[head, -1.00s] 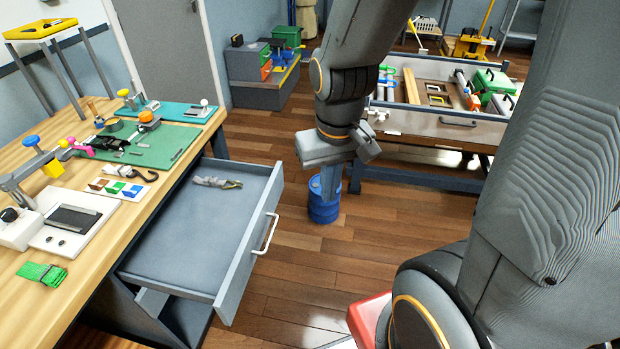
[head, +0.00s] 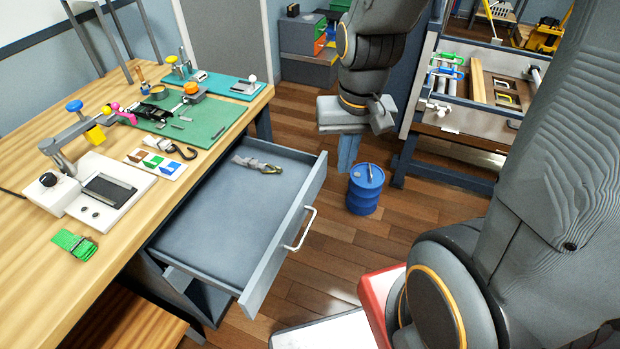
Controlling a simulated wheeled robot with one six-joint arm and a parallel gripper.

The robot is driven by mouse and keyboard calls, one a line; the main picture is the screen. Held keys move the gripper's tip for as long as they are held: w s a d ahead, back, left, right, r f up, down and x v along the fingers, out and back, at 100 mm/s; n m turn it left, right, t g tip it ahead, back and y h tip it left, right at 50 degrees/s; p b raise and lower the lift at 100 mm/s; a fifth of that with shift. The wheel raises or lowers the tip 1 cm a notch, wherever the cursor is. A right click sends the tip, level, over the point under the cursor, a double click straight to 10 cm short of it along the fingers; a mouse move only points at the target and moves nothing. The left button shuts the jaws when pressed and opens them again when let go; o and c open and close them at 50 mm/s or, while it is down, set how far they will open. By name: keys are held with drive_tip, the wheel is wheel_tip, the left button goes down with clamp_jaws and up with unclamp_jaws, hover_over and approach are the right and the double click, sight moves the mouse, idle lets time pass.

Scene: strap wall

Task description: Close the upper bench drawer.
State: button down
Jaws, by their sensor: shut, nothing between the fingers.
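The upper bench drawer (head: 215,222) is grey and stands pulled well out from under the wooden workbench (head: 40,262). Its front panel (head: 262,268) faces right and carries a pale bar handle (head: 301,230). A grey strap with a metal hook (head: 258,165) lies inside the drawer near its far end. My gripper (head: 347,155) points down beyond the drawer's far right corner. It is shut and empty, and apart from the drawer and its handle.
A blue drum (head: 365,190) stands on the floor just right of my gripper. A second table with a tray (head: 465,120) stands at the back right. The bench top holds a green mat (head: 185,120), a strap clamp and a folded green strap (head: 75,244).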

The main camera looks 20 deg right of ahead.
drive_tip(key=w+d+f+m+y+b, duration=0.1)
drive_tip(key=w+d+f+m+b, duration=0.2)
drive_tip(key=w+f+m, duration=0.65)
drive_tip(key=w+d+f+m+y+b, duration=0.1)
drive_tip(key=w+d+f+m+b, duration=0.3)
drive_tip(key=m, duration=1)
drive_tip(key=w+a+f, duration=0.3)
drive_tip(key=a+f, duration=0.2)
drive_tip(key=f, duration=0.4)
drive_tip(key=shift+w+a+f+t+b, duration=0.15)
drive_tip(key=shift+w+f+t+b, duration=0.1)
drive_tip(key=shift+f+t+b, duration=0.15)
drive_tip(key=shift+r, duration=0.1)
